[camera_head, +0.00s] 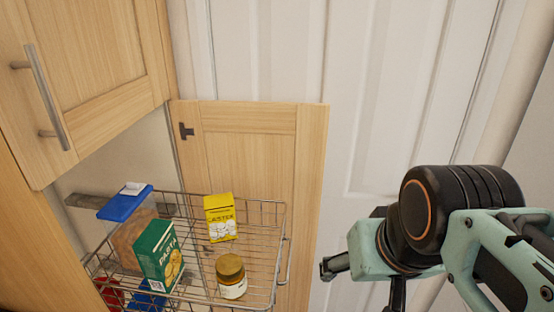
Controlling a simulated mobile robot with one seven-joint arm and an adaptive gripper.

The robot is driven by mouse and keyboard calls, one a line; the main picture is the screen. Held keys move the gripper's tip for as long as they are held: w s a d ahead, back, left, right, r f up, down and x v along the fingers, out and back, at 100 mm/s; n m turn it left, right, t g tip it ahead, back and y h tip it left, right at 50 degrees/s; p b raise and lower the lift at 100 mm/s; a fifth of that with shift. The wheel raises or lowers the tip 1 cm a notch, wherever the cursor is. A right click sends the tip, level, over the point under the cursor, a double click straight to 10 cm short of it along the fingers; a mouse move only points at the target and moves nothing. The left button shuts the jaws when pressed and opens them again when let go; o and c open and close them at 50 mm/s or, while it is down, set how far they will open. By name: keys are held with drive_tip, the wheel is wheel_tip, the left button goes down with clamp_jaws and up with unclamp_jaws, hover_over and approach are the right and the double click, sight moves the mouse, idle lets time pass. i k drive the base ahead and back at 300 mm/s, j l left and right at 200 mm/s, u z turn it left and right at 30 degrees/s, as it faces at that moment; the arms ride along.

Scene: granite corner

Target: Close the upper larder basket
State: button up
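The upper larder basket (286,232) is a wire basket at lower left in the head view, standing out from the cabinet opening. In it are a green pasta box (158,256), a yellow carton (220,218), a jar with a brown-gold lid (231,277) and a clear container with a blue lid (125,202). My gripper (362,285) is at lower right, to the right of the basket and apart from it. One black-tipped finger part points left; the rest is partly hidden or cut off, so its opening is unclear.
An open wooden cabinet door (309,175) stands behind the basket, against white panelling (375,90). A wall cabinet with a bar handle (48,98) is at upper left. Red and blue items (146,296) show low at the basket's left. A gap separates basket and gripper.

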sight(277, 268)
drive_tip(key=l+u, duration=0.2)
drive_tip(key=u, duration=0.2)
drive_tip(key=i+l+u, duration=0.1)
drive_tip(key=u, duration=0.25)
drive_tip(key=i+l, duration=0.2)
drive_tip(key=l, duration=0.15)
drive_tip(key=i+l, duration=0.25)
drive_tip(key=l+z, duration=0.1)
drive_tip(key=z, duration=0.15)
